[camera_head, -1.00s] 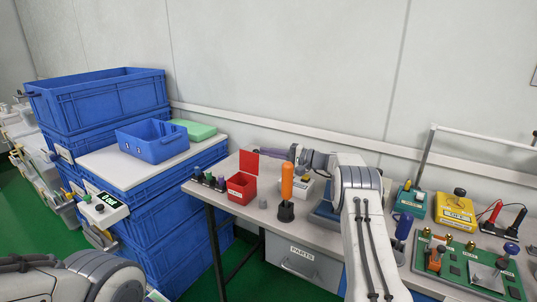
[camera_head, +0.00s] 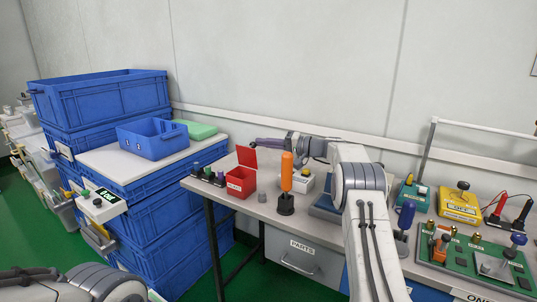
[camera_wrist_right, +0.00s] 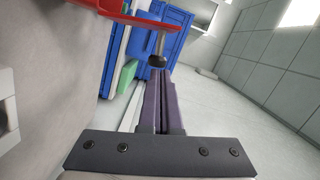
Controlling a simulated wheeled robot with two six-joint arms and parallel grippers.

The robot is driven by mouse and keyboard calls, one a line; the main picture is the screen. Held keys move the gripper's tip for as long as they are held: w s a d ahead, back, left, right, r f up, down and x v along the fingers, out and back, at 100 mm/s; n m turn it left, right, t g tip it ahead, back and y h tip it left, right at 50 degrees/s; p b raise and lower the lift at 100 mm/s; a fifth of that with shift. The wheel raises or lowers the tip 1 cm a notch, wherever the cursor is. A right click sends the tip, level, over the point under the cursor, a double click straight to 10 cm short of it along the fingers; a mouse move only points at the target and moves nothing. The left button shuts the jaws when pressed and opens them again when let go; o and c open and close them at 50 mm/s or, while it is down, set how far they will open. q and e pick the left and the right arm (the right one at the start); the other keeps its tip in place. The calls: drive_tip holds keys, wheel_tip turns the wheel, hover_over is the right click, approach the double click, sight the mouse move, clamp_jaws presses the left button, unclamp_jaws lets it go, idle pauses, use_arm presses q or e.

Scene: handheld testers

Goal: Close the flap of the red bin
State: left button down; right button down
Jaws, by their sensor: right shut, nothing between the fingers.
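The red bin (camera_head: 240,183) stands on the workbench with its flap (camera_head: 247,157) raised, leaning up and back. My right gripper (camera_head: 256,144) is shut and empty, beside the upper back edge of the flap in the head view. In the right wrist view its purple fingers (camera_wrist_right: 160,84) lie together, pointing at a dark knob (camera_wrist_right: 157,61) on a metal stem. The stem meets a red panel (camera_wrist_right: 150,22), apparently the flap. I cannot tell whether the fingers touch the knob. My left gripper is outside the frame; only its arm shows.
An orange-handled tool (camera_head: 287,175) stands upright right of the bin, with a small grey cylinder (camera_head: 262,197) near it. Dark holders with coloured tops (camera_head: 208,176) sit left of the bin. A blue tote (camera_head: 153,139) stands on stacked crates. Testers crowd the bench's right side.

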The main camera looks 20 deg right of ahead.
sight(256, 165)
drive_tip(key=s+a+n+b, duration=0.1)
drive_tip(key=n+b, duration=0.2)
drive_tip(key=b, duration=0.2)
drive_tip(key=s+a+n+h+b, duration=0.1)
drive_tip(key=n+b, duration=0.2)
drive_tip(key=b, duration=0.2)
drive_tip(key=s+a+r+n+h+b, duration=0.1)
drive_tip(key=a+n+b, duration=0.1)
drive_tip(key=n+b, duration=0.1)
drive_tip(key=shift+n+b, duration=0.3)
drive_tip(key=shift+b, duration=0.6)
drive_tip(key=shift+r, duration=0.1)
